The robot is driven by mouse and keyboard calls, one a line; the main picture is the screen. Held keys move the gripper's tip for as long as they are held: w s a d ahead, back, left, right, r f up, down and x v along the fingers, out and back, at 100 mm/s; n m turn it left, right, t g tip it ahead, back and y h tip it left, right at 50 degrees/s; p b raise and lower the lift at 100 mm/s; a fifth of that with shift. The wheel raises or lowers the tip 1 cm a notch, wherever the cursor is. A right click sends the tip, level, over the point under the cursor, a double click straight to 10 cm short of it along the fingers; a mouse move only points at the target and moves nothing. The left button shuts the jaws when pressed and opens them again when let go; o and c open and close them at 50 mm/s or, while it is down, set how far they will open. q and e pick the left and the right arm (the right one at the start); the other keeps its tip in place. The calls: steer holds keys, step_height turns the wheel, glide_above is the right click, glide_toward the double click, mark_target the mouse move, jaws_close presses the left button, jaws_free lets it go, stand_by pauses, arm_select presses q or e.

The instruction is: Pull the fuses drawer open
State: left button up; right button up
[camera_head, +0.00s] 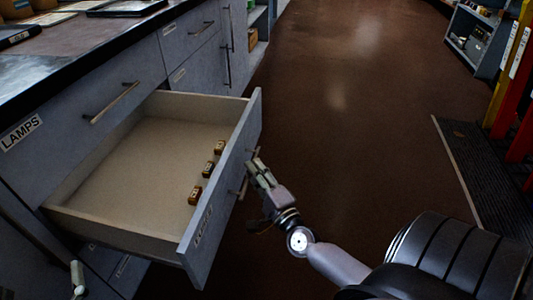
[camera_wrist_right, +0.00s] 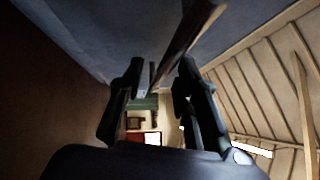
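The fuses drawer (camera_head: 222,200) stands pulled well out of the grey cabinet in the head view. Its front label is too slanted to read. Three small brown-gold blocks (camera_head: 195,195) lie inside on the right. A bar handle (camera_head: 243,187) is on the drawer's outer face. My right gripper (camera_head: 257,168) is at this handle. In the right wrist view, its two dark fingers (camera_wrist_right: 160,75) are spread apart, with the handle bar (camera_wrist_right: 188,38) running between and beyond their tips. A pale tip (camera_head: 77,277) at the lower left may be my left gripper; its fingers cannot be made out.
More shut drawers (camera_head: 190,35) continue behind. The brown floor (camera_head: 350,110) right of the drawer is clear. A dark mat (camera_head: 485,175) and coloured posts (camera_head: 510,75) stand at right.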

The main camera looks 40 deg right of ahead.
steer(key=s+a+f, duration=0.1)
steer(key=s, duration=0.9)
steer(key=shift+a+f, duration=0.2)
steer(key=shift+s, duration=0.1)
